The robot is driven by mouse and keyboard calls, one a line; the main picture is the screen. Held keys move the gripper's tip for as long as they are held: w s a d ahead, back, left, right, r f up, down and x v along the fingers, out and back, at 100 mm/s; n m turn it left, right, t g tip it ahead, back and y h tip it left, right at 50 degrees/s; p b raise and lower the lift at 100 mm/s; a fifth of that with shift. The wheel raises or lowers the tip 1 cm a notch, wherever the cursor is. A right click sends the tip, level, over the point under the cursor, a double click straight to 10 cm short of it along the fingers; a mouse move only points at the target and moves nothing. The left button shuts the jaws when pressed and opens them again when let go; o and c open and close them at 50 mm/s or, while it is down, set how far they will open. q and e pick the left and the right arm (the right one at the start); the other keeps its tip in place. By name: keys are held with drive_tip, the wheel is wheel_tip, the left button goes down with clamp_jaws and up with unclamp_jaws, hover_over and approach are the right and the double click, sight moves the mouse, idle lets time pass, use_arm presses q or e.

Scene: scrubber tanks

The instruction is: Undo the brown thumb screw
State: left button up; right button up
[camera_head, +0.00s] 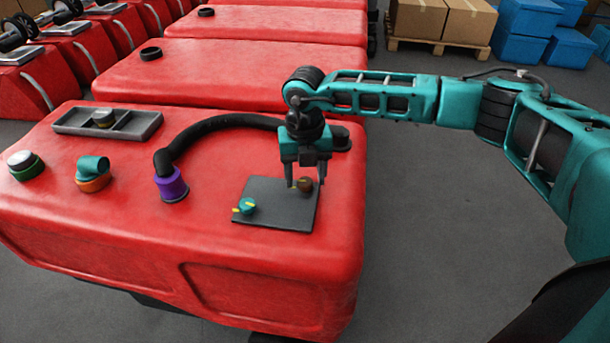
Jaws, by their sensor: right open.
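The brown thumb screw (304,185) sits on the upper right part of a dark grey plate (268,192) on the red scrubber tank. A yellow mark shows at its left side. My right gripper (304,183) points down over the plate, with its fingers apart on either side of the brown screw. I cannot tell whether the fingers touch it. A teal thumb screw (247,205) with yellow marks sits at the plate's lower left. My left gripper is out of view.
A black hose (210,125) arches behind the plate to a purple collar (172,184). A grey tray (75,124), a teal elbow on an orange ring (92,172) and a white cap on a green ring (25,165) stand at left. More red tanks lie behind.

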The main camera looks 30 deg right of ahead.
drive_tip(key=shift+f, duration=0.25)
drive_tip(key=c, duration=1.1)
